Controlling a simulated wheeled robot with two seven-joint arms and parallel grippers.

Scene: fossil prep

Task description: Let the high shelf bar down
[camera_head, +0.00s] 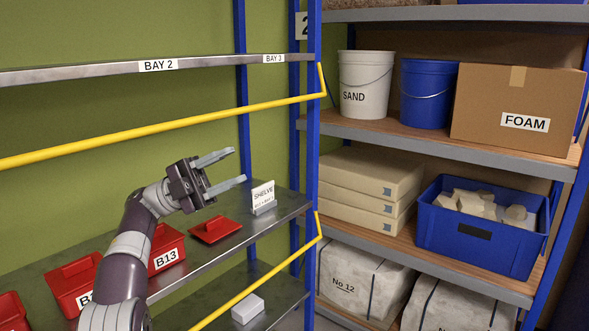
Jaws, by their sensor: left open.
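The high yellow shelf bar (175,123) runs across the front of the bay, below the shelf edge labelled BAY 2 and BAY 3. Its right end bends up at the blue post (313,150); its left end is out of view. My left gripper (239,165) is open and empty, below the bar and apart from it in the picture, fingers pointing right. A second, lower yellow bar (262,281) slants across the front of the lower shelf. My right gripper is not in view.
Red bins (72,284), a red lid-like piece (215,229) and a small sign (263,194) stand on the middle shelf. A white box (247,309) lies on the shelf below. To the right, a rack holds buckets (365,85), a FOAM carton (520,95) and a blue crate (475,238).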

